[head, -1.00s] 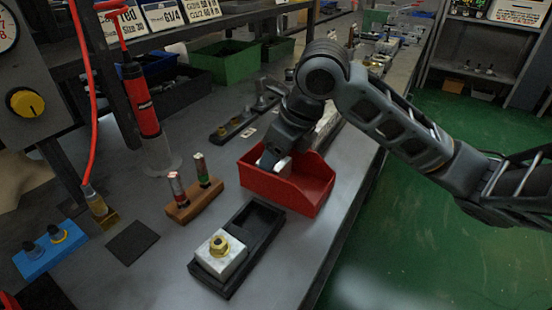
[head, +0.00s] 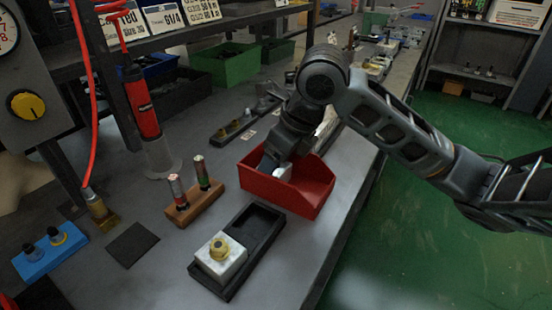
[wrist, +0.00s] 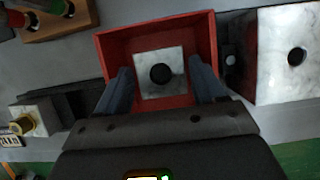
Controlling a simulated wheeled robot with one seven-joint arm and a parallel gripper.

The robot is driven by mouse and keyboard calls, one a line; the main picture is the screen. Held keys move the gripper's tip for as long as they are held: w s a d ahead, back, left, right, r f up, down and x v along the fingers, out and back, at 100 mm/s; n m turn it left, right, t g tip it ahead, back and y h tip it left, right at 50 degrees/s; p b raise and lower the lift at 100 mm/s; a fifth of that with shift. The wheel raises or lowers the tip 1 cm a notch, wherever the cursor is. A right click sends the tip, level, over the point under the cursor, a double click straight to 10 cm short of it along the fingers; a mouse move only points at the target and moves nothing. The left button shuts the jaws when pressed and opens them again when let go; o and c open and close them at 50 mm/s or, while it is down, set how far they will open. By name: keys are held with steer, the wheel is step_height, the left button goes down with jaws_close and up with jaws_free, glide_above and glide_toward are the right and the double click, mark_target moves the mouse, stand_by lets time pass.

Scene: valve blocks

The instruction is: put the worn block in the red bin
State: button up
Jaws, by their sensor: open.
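The red bin (head: 312,193) stands on the bench below my gripper. A pale metal block (head: 284,172) with a dark round hole is inside the bin; the wrist view shows this block (wrist: 148,90) between my fingers, with small gaps at its sides. My gripper (wrist: 163,88) is open and reaches down into the bin. In the head view, the gripper partly hides the block. Another pale block (head: 208,262) with a brass fitting sits in the near compartment of a black tray (head: 262,222); the far compartment is empty.
A wooden stand (head: 198,206) with two cylinders is left of the bin. A large pale block with a hole (wrist: 282,75) lies beside the bin in the wrist view. A blue holder (head: 52,260) and a dark mat (head: 132,244) are at left.

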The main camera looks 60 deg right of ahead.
steer(key=p+v, duration=0.1)
steer(key=v, duration=1.1)
steer(key=shift+f, duration=0.1)
